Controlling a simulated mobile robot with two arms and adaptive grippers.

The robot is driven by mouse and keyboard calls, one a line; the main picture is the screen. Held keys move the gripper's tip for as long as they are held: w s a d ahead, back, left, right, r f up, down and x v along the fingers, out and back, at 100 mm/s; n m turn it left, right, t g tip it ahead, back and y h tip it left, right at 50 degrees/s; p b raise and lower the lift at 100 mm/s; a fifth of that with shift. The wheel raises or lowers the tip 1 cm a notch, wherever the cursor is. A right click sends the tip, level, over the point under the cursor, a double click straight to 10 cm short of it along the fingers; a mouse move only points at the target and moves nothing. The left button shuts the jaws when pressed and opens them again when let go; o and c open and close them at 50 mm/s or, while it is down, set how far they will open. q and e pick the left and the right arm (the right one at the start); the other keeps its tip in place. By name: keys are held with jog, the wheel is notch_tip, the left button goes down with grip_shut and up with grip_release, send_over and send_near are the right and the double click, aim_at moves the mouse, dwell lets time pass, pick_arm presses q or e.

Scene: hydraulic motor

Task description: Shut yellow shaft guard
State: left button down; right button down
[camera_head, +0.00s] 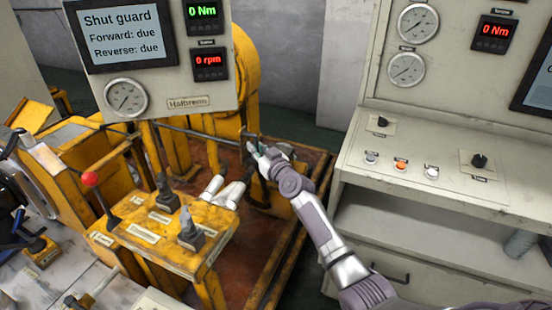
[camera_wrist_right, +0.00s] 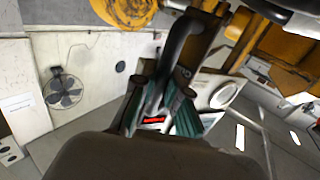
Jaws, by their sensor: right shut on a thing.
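A tall rounded yellow cover (camera_head: 246,72), which looks like the shaft guard, stands up behind the display panel. The panel hides much of it, so I cannot tell its exact position. My right gripper (camera_head: 254,147) is at the machine's far right side, below this cover. In the right wrist view my right gripper (camera_wrist_right: 160,112) has its green-padded fingers shut on a dark curved bar (camera_wrist_right: 176,50), which looks like the guard's handle. Yellow parts lie beyond the bar. My left gripper is not in view.
The panel screen (camera_head: 122,32) reads "Shut guard", with forward and reverse due. A yellow control box (camera_head: 160,245) with levers stands in front. A grey console (camera_head: 440,165) with knobs and buttons stands close on the right of my right arm. A wall fan (camera_wrist_right: 62,90) shows in the wrist view.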

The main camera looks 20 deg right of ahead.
aim_at(244, 146)
jog(key=w+a+b, duration=0.1)
jog(key=w+a, duration=0.2)
jog(key=shift+w, duration=0.15)
jog(key=shift+w+a, duration=0.2)
jog(key=shift+r, duration=0.1)
jog(key=c, duration=1.7)
grip_release()
jog(key=o, duration=0.5)
jog(key=shift+w+a, duration=0.1)
jog(key=shift+w, duration=0.05)
